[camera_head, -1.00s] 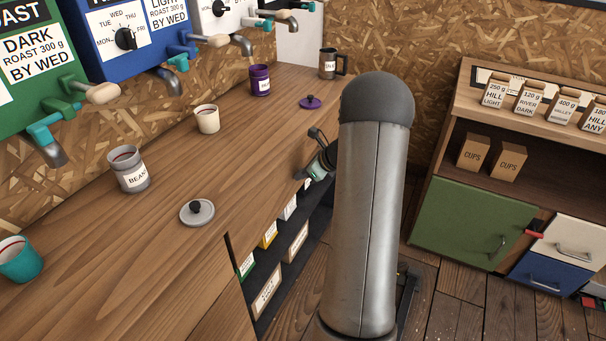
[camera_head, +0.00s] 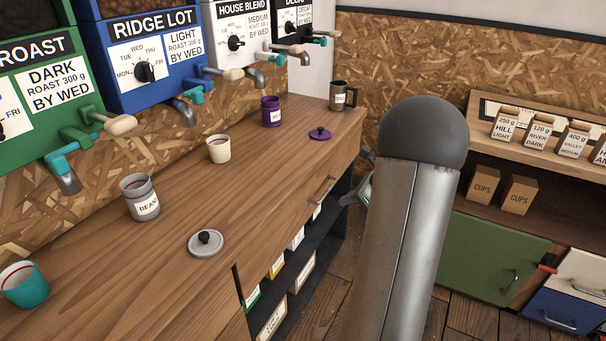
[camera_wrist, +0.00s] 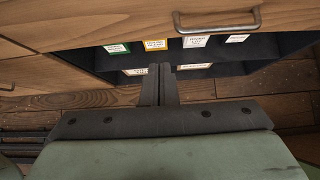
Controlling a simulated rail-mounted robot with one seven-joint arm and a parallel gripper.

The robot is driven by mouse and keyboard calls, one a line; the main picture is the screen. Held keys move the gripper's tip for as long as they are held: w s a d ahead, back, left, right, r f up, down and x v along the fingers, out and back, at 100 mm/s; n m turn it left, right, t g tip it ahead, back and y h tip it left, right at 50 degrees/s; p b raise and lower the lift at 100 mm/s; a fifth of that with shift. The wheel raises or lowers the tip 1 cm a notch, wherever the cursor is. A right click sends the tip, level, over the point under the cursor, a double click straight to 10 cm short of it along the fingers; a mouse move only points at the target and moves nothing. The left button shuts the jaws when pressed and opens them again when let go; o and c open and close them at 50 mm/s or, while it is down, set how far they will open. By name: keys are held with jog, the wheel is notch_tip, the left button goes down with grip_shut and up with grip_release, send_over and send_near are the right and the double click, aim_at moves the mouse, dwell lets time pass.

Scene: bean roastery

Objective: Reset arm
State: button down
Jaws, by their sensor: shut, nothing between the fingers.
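My gripper (camera_wrist: 160,70) shows in the wrist view with its two dark fingers together and nothing between them. They point toward the open shelf under the wooden counter (camera_head: 150,270), with a drawer handle (camera_wrist: 217,21) above. In the head view only a small part of the gripper shows at the left of my arm, beside the counter's front; the rest is hidden behind the arm.
On the counter stand a teal cup (camera_head: 24,287), a grey BEANS canister (camera_head: 140,199), a grey lid (camera_head: 206,243), a cream cup (camera_head: 218,149), a purple canister (camera_head: 271,112), a purple lid (camera_head: 320,134) and a dark mug (camera_head: 343,96). A green cabinet door (camera_head: 490,262) is at right.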

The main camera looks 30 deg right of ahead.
jog(key=s+a+r+n+g+p, duration=0.1)
jog(key=a+r+n+g+p, duration=0.15)
jog(key=a+n, duration=0.4)
jog(key=s+a+r+n+g+p, duration=0.1)
jog(key=a+r+n, duration=0.2)
jog(key=a, duration=0.6)
jog(key=s+a+r+n+g+p, duration=0.1)
jog(key=s+a+r+n+g, duration=0.2)
jog(key=a, duration=0.5)
jog(key=s+a+r+n+h+p, duration=0.2)
jog(key=s+a+n, duration=0.4)
jog(key=n, duration=0.3)
jog(key=s+a+r+n+g+h+p, duration=0.1)
jog(key=s+a+n+p, duration=0.1)
jog(key=s+a+n, duration=0.4)
jog(key=s+n, duration=0.2)
jog(key=n, duration=0.1)
jog(key=shift+r+h+p, duration=0.3)
jog(key=shift+r+h, duration=0.05)
jog(key=shift+h, duration=0.05)
